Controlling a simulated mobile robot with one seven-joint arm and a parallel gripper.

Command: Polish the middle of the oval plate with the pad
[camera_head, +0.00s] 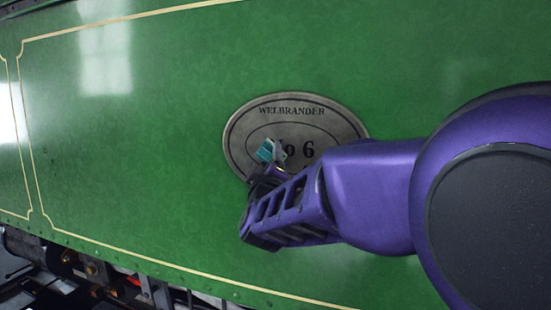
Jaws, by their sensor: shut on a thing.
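The oval plate (330,117) is fixed on the green side panel, with a grey face, a dark rim, the word WELBRANDER along its top and "No 6" in its middle. My arm comes in from the right and covers its lower right part. My gripper (272,162) is in front of the plate's lower left and middle. It is shut on a small teal pad (265,150), which covers the left of the "No 6" lettering. I cannot tell whether the pad touches the plate.
The green side panel (150,150) is flat and clear to the left of the plate, with cream lining and rivets along its lower edge. Dark running gear (85,275) shows below at the left.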

